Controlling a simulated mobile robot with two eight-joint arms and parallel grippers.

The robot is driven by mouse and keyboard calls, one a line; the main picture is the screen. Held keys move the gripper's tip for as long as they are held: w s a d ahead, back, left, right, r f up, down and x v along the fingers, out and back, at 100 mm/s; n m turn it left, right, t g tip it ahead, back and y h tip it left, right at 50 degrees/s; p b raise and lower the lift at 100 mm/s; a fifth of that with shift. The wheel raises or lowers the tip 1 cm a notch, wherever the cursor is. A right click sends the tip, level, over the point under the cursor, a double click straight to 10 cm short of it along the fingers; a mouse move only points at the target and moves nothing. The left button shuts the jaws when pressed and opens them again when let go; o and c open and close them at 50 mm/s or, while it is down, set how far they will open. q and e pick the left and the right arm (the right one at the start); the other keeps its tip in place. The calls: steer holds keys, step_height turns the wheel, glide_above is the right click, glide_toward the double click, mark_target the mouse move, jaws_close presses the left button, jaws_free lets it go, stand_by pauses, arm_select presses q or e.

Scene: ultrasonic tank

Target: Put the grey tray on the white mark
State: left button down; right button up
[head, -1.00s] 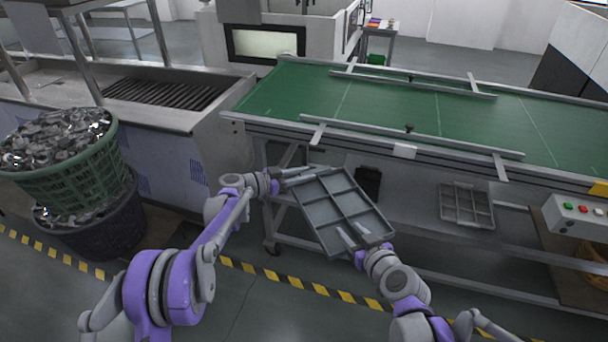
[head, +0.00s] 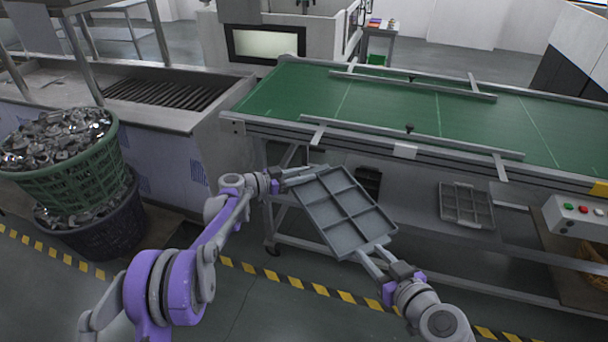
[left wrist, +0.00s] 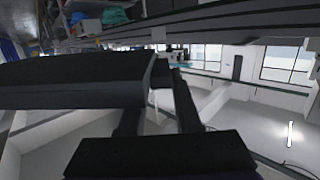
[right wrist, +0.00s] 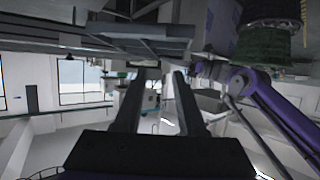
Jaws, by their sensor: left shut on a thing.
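The grey tray (head: 338,212), a shallow rectangle with dividers, is held tilted in front of the conveyor. My left gripper (head: 288,180) is shut on its upper left end. In the left wrist view the tray is a dark slab (left wrist: 75,82) at the left. My right gripper (head: 374,258) is just off the tray's lower right end, its fingers apart and empty. In the right wrist view the tray (right wrist: 140,36) lies beyond the fingertips (right wrist: 160,72). Thin white lines (head: 437,113) cross the green belt; I cannot tell which is the white mark.
The green conveyor belt (head: 390,98) is clear between two metal rails (head: 410,138). A second grey tray (head: 466,206) lies below it. A control box (head: 577,216) is at the right. Baskets of metal parts (head: 65,170) stand at the left. Striped tape (head: 300,284) marks the floor.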

arm_select(q)
steer(key=s+a+f+n+t+y, duration=0.1)
steer(key=s+a+n+t+y, duration=0.7)
steer(key=s+a, duration=0.6)
steer(key=s+d+f+n+y, duration=0.1)
steer(key=s+f+n+y, duration=0.2)
steer(key=s+f+y, duration=0.2)
steer(key=shift+s+d+n+y, duration=0.25)
steer(key=shift+s+n+y, duration=0.15)
steer(key=shift+s, duration=0.8)
arm_select(e)
steer(key=s+d+f+m+g+h, duration=0.2)
steer(key=s+d+f+g, duration=0.1)
steer(key=s+f, duration=0.2)
steer(key=s+d+f+m+g+h, duration=0.2)
steer(key=s+d+f+g+h, duration=0.1)
steer(key=s, duration=0.6)
step_height(320, 180, down, 2)
steer(key=shift+s+f+m+g, duration=0.1)
steer(key=shift+s+m+g, duration=0.2)
steer(key=shift+g, duration=0.2)
